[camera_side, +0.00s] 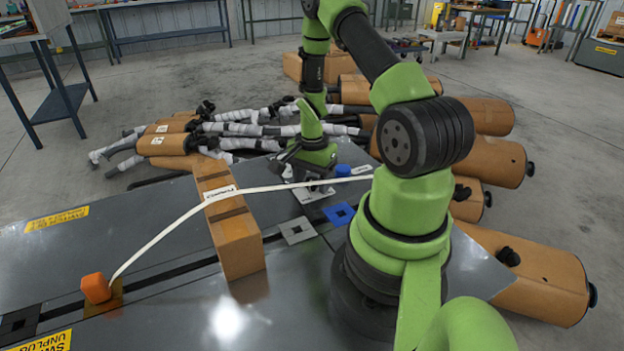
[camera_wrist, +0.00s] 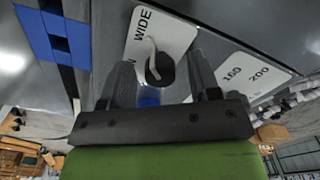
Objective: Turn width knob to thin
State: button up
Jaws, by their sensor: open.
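The width knob (camera_wrist: 160,70) looks like a dark round knob in the wrist view, with a pale curved strip over its top. It sits at the lower edge of a white label plate (camera_wrist: 163,32) reading "WIDE"; another word is mostly covered, with only an "N" showing. My gripper (camera_wrist: 160,62) is open, one finger on each side of the knob, with visible gaps. In the side view my gripper (camera_side: 312,178) points down at the panel over a white plate (camera_side: 316,192), and it hides the knob. I cannot tell the knob's exact setting.
A second plate (camera_wrist: 245,75) marked 160 and 200 lies to the right. A blue knob (camera_side: 343,170) stands beside my gripper. A cardboard box (camera_side: 230,220), a long white strip (camera_side: 180,218) and an orange block (camera_side: 96,288) are on the bench.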

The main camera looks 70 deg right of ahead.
jog(key=shift+f, duration=0.1)
jog(key=c, duration=0.9)
jog(key=shift+c, duration=0.2)
jog(key=shift+n, duration=0.4)
jog(key=n, duration=0.3)
jog(key=shift+n, duration=0.4)
jog(key=n, duration=0.4)
jog(key=shift+n, duration=0.3)
jog(key=n, duration=0.8)
jog(key=shift+a+n, duration=0.1)
jog(key=shift+n, duration=0.2)
